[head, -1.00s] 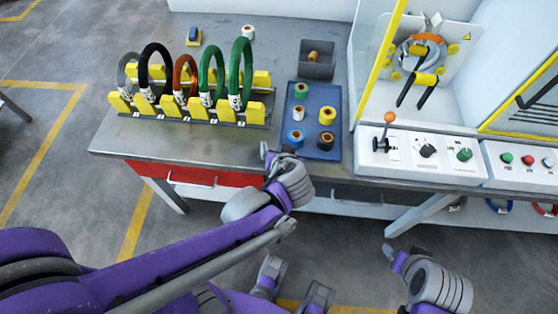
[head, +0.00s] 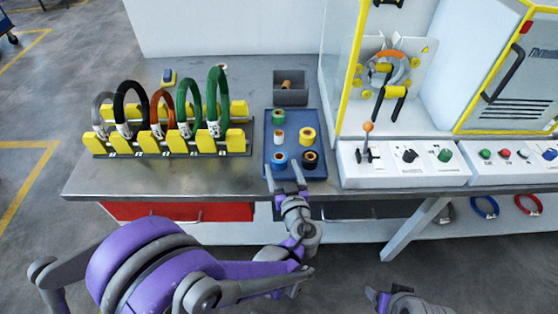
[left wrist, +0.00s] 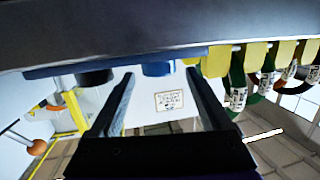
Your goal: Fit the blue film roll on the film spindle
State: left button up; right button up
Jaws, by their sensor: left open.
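The blue film roll (head: 280,159) stands at the near left of a blue tray (head: 316,118) on the bench. My left gripper (head: 284,176) is open at the tray's near edge, just in front of the blue roll. In the left wrist view, which looks upside down, the blue roll (left wrist: 158,68) shows between the two spread fingers (left wrist: 160,78), beyond their tips. I cannot tell whether they touch it. The wrapping machine (head: 388,68) holds an orange and grey ring; I cannot single out the film spindle. Part of my right gripper (head: 374,296) shows at the bottom edge.
The tray also holds green, white, yellow and black (head: 311,160) rolls close by. A rack (head: 160,145) of upright coils stands left, a grey bin (head: 291,88) behind. A control panel with an orange-knobbed lever (head: 368,127) stands right of the tray.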

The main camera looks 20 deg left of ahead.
aim_at(280, 164)
pick_arm(q)
jog(key=x, duration=0.5)
jog(key=shift+a, duration=0.1)
jog(key=c, duration=1.2)
jog(key=shift+c, duration=0.2)
